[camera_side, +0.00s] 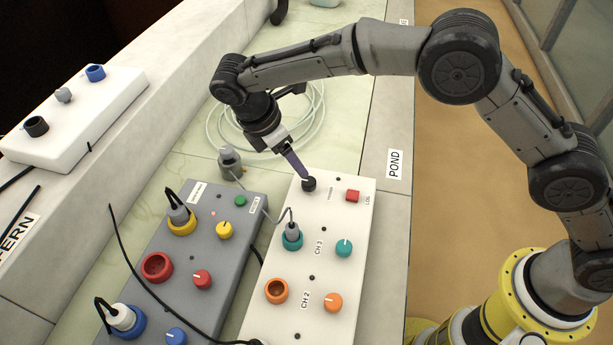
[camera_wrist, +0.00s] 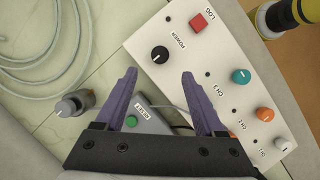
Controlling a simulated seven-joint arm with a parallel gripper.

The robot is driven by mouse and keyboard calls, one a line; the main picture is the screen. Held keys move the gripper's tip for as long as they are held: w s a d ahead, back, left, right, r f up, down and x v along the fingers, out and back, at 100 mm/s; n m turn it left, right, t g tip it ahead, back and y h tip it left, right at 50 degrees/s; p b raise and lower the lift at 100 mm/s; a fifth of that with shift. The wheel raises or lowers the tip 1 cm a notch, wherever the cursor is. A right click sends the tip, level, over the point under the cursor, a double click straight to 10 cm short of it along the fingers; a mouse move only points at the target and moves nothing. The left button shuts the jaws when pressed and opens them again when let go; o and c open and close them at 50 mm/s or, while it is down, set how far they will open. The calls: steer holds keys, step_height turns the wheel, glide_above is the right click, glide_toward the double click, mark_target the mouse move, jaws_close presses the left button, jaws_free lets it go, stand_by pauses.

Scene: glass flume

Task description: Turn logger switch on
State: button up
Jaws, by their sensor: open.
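The white logger box (camera_side: 330,255) lies on the bench, with a red LOG button (camera_side: 352,196) and a black POWER knob (camera_side: 308,185) at its far end. The wrist view shows the knob (camera_wrist: 159,54) with a pale pointer mark, the red button (camera_wrist: 199,21) and the box (camera_wrist: 232,62). My gripper (camera_side: 303,172) points down at the black knob from above. In the wrist view its purple fingers (camera_wrist: 159,75) are spread apart and empty, with the knob just beyond the tips, between their lines. I cannot tell whether a finger touches it.
A grey box (camera_side: 213,250) with plugs, knobs and a green RESET button (camera_wrist: 131,121) lies left of the logger. A cable plugs into the logger's teal socket (camera_side: 292,240). A grey post (camera_side: 230,160) and coiled tubing (camera_side: 313,115) sit behind.

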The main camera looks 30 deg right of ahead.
mark_target(309, 181)
steer(key=x, duration=0.9)
steer(key=shift+d+f, duration=0.1)
steer(key=shift+f, duration=0.05)
jaws_close()
